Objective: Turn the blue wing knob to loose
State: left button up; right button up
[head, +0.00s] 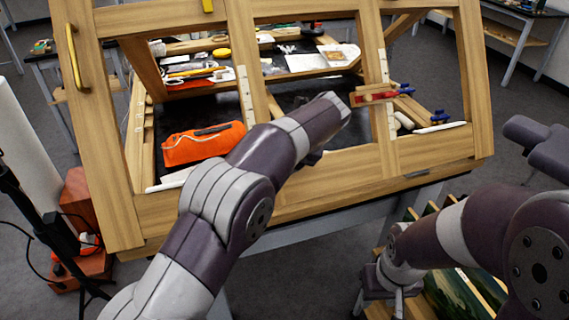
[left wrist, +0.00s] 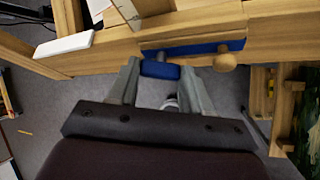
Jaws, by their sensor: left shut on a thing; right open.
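In the left wrist view, the blue wing knob (left wrist: 160,70) sits between the fingers of my left gripper (left wrist: 162,77), which is shut on it. The knob is below a blue plate (left wrist: 205,48) fixed to the wooden frame, with a round wooden peg (left wrist: 226,62) to its right. In the head view my left arm hides this knob and most of that gripper. My right gripper (head: 384,298) is open and empty, low at the right, below the frame and away from the knob.
The wooden frame (head: 330,170) has a red fitting (head: 374,97) and other blue knobs (head: 439,117) at its right. Tools lie farther back. Slatted wooden racking (head: 455,290) stands below right, near my right arm.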

pick_arm(q)
jog(key=n+h, duration=0.1)
jog(key=n+h+b, duration=0.2)
jog(key=shift+s+a+f+n, duration=0.15)
jog(key=shift+a+n, duration=0.1)
jog(key=shift+n, duration=0.15)
dwell(0.4)
jog(key=o, duration=1)
jog(key=shift+o, duration=0.2)
jog(key=shift+s+t, duration=0.1)
jog(key=shift+t, duration=0.2)
jog(key=shift+r, duration=0.2)
jog(key=v, duration=1.2)
jog(key=shift+r, duration=0.3)
